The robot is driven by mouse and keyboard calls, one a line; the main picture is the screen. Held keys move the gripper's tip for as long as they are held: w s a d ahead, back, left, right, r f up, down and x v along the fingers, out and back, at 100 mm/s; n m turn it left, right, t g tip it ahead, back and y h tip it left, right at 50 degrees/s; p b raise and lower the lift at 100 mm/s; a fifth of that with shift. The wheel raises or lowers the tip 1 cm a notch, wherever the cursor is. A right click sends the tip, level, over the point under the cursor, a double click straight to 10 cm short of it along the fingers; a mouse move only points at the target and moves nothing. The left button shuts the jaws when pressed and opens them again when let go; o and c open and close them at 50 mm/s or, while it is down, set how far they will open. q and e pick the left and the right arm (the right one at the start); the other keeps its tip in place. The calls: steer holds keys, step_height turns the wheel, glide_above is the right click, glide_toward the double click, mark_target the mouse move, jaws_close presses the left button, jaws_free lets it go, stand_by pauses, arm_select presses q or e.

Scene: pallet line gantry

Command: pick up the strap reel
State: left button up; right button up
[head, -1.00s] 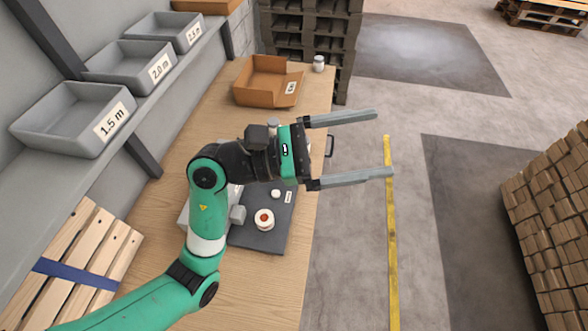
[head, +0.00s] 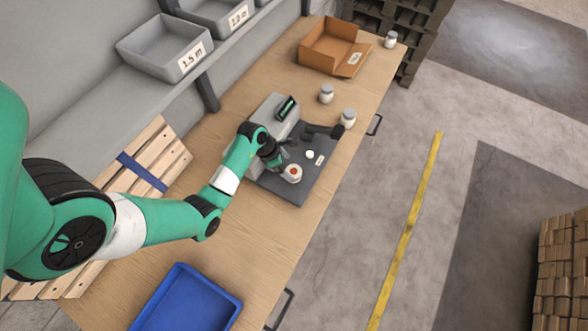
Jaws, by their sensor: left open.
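The strap reel (head: 295,178), a small round white piece with a reddish-brown centre, sits on the dark mat (head: 288,192) on the workbench. My left gripper (head: 284,169) points down beside the reel, close to its upper left edge. It is small in the head view; the jaws are open, and I cannot tell whether a finger touches the reel. The wrist hides part of the mat and the device behind it. My right gripper is not in view.
A grey device (head: 270,116) with a green display stands behind the mat, near a dark lever-like part (head: 325,131). White jars (head: 348,119) stand beyond. A cardboard box (head: 327,52) is at the far end, a blue tray (head: 190,300) at the near end. Bare bench lies between tray and mat.

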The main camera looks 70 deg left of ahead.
mark_target(294, 172)
arm_select(q)
steer(key=shift+w+f, duration=0.2)
steer(key=shift+f, duration=0.2)
steer(key=b+x, duration=0.2)
steer(key=x, duration=0.3)
steer(key=shift+s+f, duration=0.1)
steer(key=shift+f, duration=0.05)
steer(key=c, duration=1.5)
steer(key=shift+r, duration=0.7)
step_height(294, 172, up, 3)
steer(key=shift+s+d+f+p, duration=0.1)
steer(key=shift+f+p, duration=0.05)
steer(key=shift+p, duration=0.75)
steer(key=s+d+r+p, duration=0.1)
steer(key=s+d+r, duration=0.3)
steer(key=s, duration=0.1)
steer(key=s+d+r+p, duration=0.2)
steer(key=s+d+r, duration=0.3)
steer(key=shift+s+d, duration=0.1)
steer(key=shift+d, duration=0.05)
